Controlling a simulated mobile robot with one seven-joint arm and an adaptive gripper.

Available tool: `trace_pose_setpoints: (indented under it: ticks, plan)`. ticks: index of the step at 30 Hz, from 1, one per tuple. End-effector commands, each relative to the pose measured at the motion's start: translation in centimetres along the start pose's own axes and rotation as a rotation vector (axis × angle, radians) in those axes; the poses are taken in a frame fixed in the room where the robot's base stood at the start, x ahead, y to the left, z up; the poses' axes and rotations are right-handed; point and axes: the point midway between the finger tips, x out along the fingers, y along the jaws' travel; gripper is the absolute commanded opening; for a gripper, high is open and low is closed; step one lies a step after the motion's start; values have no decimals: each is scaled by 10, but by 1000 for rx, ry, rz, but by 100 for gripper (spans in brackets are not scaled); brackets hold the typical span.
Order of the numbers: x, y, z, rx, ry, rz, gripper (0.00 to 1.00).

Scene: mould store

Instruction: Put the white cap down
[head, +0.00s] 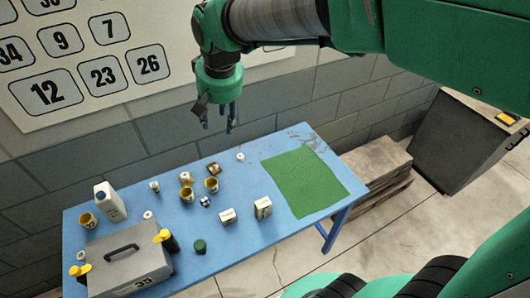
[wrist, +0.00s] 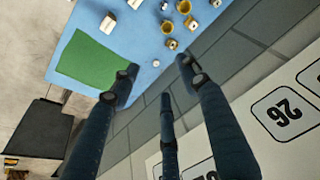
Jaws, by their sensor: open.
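A small white cap-like piece (head: 240,156) lies on the blue table (head: 235,240) near its back edge, left of the green mat (head: 305,181). It also shows in the wrist view (wrist: 155,63), beyond my fingertips. Another small round white piece (head: 148,214) lies near the white jug at the left. I cannot tell which is the task's white cap. My gripper (head: 220,122) hangs above the back edge of the table, well clear of everything on it. In the wrist view its fingers (wrist: 157,80) are spread, with nothing between them.
Several yellow cups (head: 211,185) and small jars stand mid-table. Two small boxes (head: 263,207), a dark green lid (head: 200,246), a white jug (head: 110,202) and a grey case (head: 128,268) are also there. The mat is bare. A brick wall (head: 150,145) rises behind the table.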

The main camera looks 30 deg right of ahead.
Motion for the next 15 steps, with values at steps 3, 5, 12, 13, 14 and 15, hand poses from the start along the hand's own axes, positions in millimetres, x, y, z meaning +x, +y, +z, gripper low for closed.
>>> trace_pose_setpoints:
  ticks: [3, 5, 12, 13, 14, 15]
  plan:
    - [-23, 11, 28, -12, 30, -1, 45]
    - [-32, 16, 42, -20, 43, -1, 45]
    - [-60, 35, 98, -47, 96, 1, 45]
    - [-62, 37, 106, -51, 103, 2, 45]
    - [-65, 40, 113, -54, 110, 2, 45]
    - [-67, 42, 123, -58, 118, 4, 45]
